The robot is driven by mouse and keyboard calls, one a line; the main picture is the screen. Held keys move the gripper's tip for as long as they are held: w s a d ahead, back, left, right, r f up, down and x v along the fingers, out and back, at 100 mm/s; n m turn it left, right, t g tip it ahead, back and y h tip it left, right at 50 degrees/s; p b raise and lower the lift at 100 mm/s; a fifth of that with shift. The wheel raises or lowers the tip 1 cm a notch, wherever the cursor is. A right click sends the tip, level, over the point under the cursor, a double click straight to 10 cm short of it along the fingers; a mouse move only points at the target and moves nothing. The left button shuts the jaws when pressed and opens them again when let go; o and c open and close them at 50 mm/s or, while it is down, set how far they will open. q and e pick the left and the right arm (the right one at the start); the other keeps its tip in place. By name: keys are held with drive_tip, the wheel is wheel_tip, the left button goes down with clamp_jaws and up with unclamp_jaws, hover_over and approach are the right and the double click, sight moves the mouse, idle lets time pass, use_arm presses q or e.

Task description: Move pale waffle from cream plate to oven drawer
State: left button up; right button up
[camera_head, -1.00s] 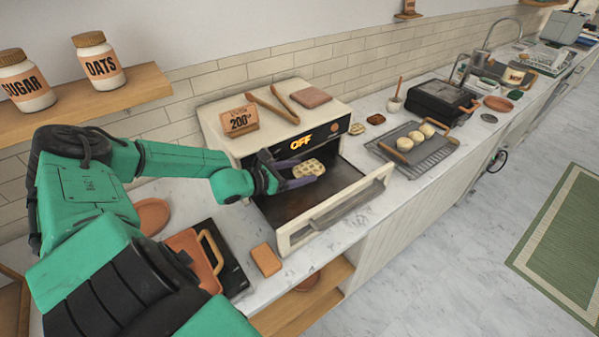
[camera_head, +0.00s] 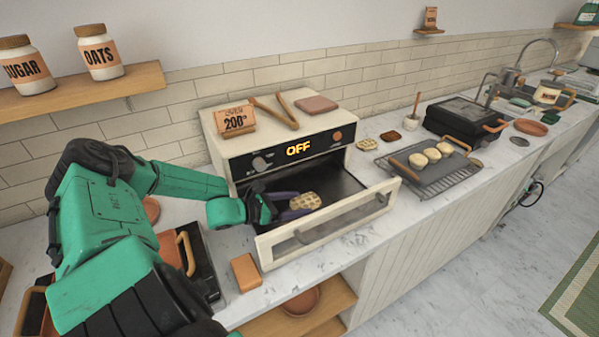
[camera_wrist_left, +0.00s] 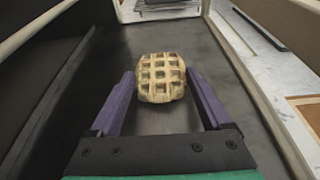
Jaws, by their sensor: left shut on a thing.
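The pale waffle (camera_head: 306,201) is a small square golden waffle with a grid top. It is low over the dark floor of the open oven drawer (camera_head: 325,228); I cannot tell whether it touches the floor. My left gripper (camera_head: 296,204) reaches in from the left with its purple fingers shut on the waffle. In the left wrist view the waffle (camera_wrist_left: 161,78) sits between the two fingertips (camera_wrist_left: 162,82), with the drawer's dark floor (camera_wrist_left: 110,55) around it. I cannot make out a cream plate. My right gripper is out of view.
The oven (camera_head: 280,130) shows OFF, with wooden tongs (camera_head: 275,110) and a 200° sign (camera_head: 234,119) on top. An orange block (camera_head: 246,272) lies on the counter left of the drawer. A rack with buns (camera_head: 430,170) stands to the right.

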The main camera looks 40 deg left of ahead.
use_arm(q)
drive_tip(key=shift+s+a+f, duration=0.1)
drive_tip(key=shift+s, duration=0.05)
drive_tip(key=o, duration=1.1)
drive_tip(key=shift+s+a, duration=0.15)
drive_tip(key=shift+s, duration=0.15)
drive_tip(key=shift+o, duration=1.1)
drive_tip(key=shift+s, duration=0.15)
drive_tip(key=shift+w+r, duration=0.25)
drive_tip(key=shift+r, duration=0.05)
drive_tip(key=b+v, duration=0.1)
drive_tip(key=v, duration=1.1)
drive_tip(key=shift+s+f, duration=0.15)
